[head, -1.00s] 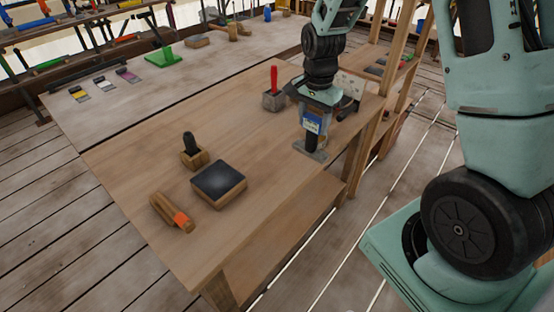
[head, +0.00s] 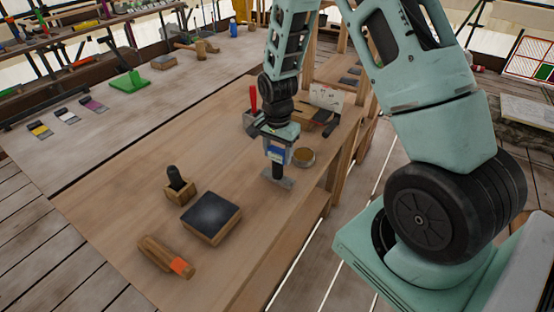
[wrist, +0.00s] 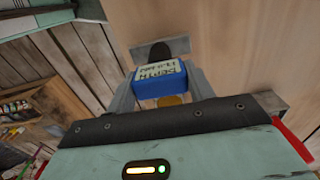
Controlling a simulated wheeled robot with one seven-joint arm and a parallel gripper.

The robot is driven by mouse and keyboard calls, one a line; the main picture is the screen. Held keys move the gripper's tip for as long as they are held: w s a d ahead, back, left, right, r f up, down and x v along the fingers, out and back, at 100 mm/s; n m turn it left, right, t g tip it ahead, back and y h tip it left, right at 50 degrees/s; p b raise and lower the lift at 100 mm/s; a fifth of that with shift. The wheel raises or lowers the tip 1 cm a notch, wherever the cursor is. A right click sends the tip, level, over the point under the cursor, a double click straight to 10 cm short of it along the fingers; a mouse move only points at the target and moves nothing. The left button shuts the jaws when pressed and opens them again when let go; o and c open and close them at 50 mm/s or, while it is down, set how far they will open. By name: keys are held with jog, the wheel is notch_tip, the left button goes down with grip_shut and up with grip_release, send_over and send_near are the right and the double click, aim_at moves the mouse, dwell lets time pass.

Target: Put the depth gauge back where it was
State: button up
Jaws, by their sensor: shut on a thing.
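The depth gauge (head: 276,157) has a blue body with a pale label, a dark stem and a flat grey foot. My gripper (head: 279,140) is shut on its blue body and holds it foot down over the right part of the wooden bench (head: 140,210). I cannot tell whether the foot touches the bench top. In the wrist view the two grey fingers grip the sides of the labelled blue body (wrist: 158,83), with the grey foot (wrist: 158,48) beyond it over bare wood.
A dark-topped block (head: 211,217), a small wooden holder (head: 179,192) and an orange-banded wooden tool (head: 166,257) lie to the left front.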

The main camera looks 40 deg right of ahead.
aim_at(277, 160)
jog(key=shift+f+p, duration=0.3)
jog(key=shift+f, duration=1.3)
jog(key=shift+f, duration=0.1)
jog(key=shift+f, duration=0.15)
jog(key=o, duration=1.2)
jog(key=shift+c, duration=0.2)
